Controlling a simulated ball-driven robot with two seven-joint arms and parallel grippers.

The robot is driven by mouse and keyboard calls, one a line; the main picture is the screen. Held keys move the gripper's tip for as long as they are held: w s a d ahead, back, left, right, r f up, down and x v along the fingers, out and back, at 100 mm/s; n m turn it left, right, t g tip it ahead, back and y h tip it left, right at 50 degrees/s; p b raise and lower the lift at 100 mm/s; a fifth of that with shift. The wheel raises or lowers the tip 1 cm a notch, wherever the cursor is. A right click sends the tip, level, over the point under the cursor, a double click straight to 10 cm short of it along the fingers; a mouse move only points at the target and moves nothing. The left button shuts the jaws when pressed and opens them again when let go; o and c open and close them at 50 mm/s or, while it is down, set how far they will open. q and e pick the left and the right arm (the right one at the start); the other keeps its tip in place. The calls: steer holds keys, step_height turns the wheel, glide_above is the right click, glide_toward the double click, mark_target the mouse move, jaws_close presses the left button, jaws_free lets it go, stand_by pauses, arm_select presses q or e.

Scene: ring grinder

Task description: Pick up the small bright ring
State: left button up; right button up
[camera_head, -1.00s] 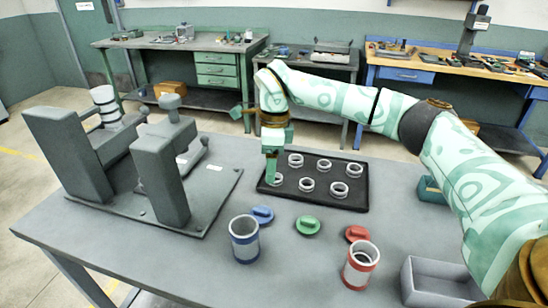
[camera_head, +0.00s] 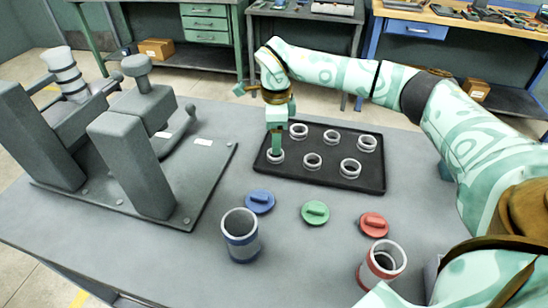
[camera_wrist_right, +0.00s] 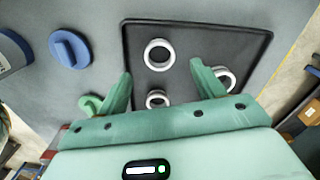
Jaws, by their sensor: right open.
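Several pale rings lie in a black tray (camera_head: 325,185); from here I cannot tell for sure which is the small bright one. My right gripper (camera_head: 277,150) points down at the tray's near-left corner, over the front-left ring (camera_head: 276,157), and partly hides it. In the right wrist view the open fingers (camera_wrist_right: 161,68) are empty, and a light ring (camera_wrist_right: 158,42) shows just beyond and between the tips. Two more rings (camera_wrist_right: 157,99) are partly hidden behind the gripper. I cannot tell the height of the tips above the ring. My left gripper is not in view.
A grey ring grinder fixture (camera_head: 135,165) stands on the left. In front of the tray are a blue lid (camera_head: 260,201), a green lid (camera_head: 315,212) and a red lid (camera_head: 373,224). A blue-banded cup (camera_head: 241,238) and a red-banded cup (camera_head: 382,262) stand nearer.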

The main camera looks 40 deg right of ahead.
steer(key=shift+f, duration=0.55)
step_height(320, 180, down, 5)
steer(key=shift+r+b, duration=0.15)
steer(key=shift+b, duration=1.05)
steer(key=shift+r, duration=0.15)
steer(key=c, duration=1.1)
